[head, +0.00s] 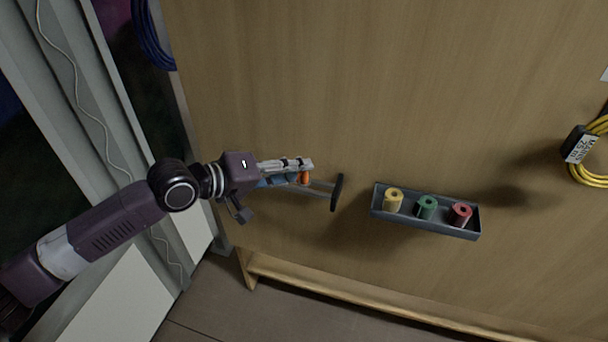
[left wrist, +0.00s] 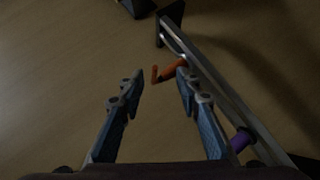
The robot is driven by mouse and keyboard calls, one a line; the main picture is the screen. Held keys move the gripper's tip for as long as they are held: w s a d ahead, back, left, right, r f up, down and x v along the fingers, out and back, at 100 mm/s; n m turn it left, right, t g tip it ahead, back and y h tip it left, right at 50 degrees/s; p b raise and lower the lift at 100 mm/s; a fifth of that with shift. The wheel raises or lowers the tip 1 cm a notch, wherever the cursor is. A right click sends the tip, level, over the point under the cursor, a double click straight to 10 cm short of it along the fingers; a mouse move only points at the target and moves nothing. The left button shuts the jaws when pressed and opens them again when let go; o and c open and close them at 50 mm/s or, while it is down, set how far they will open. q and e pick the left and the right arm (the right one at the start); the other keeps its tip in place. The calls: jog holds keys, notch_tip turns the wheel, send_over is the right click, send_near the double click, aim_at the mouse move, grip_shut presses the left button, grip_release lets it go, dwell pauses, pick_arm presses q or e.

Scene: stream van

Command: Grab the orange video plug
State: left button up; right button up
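The orange video plug (head: 305,177) hangs at a metal rail (head: 322,188) that stands out from the wooden wall. In the left wrist view the orange plug (left wrist: 172,70) lies just past my fingertips, close to the right-hand finger. My left gripper (head: 298,170) is at the rail and partly hides it in the head view. In the left wrist view the blue-grey fingers of my left gripper (left wrist: 159,78) are spread apart with nothing held between them. I cannot tell whether a finger touches the plug. My right gripper is not in view.
A purple item (left wrist: 241,141) sits on the same rail near the right-hand finger. The rail ends in a black plate (head: 337,192). A grey tray (head: 430,226) with yellow, green and red rolls is fixed to the right. A yellow cable coil (head: 590,150) hangs far right.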

pick_arm(q)
jog(key=shift+s, duration=0.1)
grip_shut()
jog(key=shift+f, duration=0.1)
dwell(0.3)
